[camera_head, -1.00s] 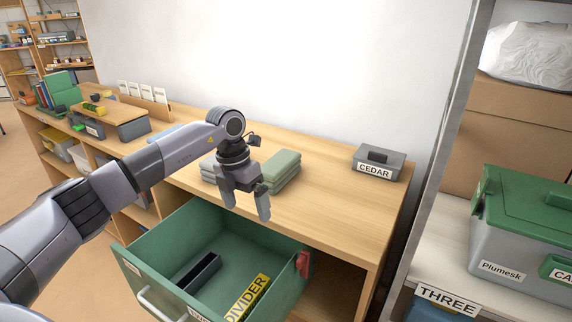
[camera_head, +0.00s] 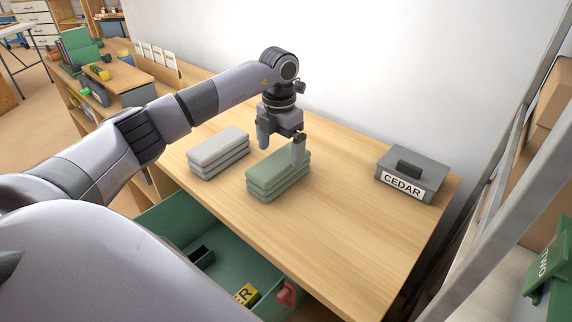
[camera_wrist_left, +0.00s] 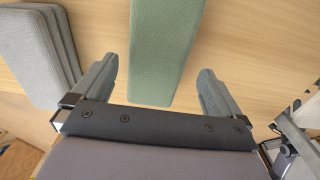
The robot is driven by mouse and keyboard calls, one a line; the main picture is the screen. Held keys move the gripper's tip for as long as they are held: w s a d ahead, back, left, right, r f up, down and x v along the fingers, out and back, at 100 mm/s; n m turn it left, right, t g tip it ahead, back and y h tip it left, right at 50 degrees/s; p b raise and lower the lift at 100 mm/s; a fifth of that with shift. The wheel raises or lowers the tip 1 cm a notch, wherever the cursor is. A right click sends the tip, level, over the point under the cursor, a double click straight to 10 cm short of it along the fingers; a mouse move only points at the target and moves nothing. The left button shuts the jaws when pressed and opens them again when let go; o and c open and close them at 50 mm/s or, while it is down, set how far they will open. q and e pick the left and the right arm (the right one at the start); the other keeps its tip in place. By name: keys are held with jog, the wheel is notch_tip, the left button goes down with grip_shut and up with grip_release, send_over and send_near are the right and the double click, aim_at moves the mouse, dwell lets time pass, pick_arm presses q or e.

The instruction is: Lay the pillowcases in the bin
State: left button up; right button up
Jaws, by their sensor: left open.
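A stack of folded green pillowcases (camera_head: 278,178) lies on the wooden bench top. A similar stack of folded grey cloths (camera_head: 218,152) lies just to its left. My left gripper (camera_head: 281,148) is open and empty, above the green stack. In the left wrist view my open fingers (camera_wrist_left: 158,78) point toward the green stack (camera_wrist_left: 163,50), which shows between and beyond them; the grey stack (camera_wrist_left: 35,55) is at the left. The green pulled-out bin (camera_head: 265,272) is below the bench front, partly hidden by my arm. My right gripper is not in view.
A grey lidded box (camera_head: 410,175) labelled CEDAR stands at the bench's right end. The bin holds a black open-topped piece (camera_head: 202,257) and a yellow labelled divider (camera_head: 245,295). A metal shelf upright (camera_head: 500,180) rises at the right.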

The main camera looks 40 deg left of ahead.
aim_at(277, 161)
pick_arm(q)
jog(key=f, duration=0.6)
jog(key=shift+s+a+f+p, duration=0.1)
jog(key=shift+s+a+p, duration=0.05)
jog(key=shift+s+p, duration=0.2)
jog(key=shift+w, duration=0.1)
jog(key=c, duration=1.1)
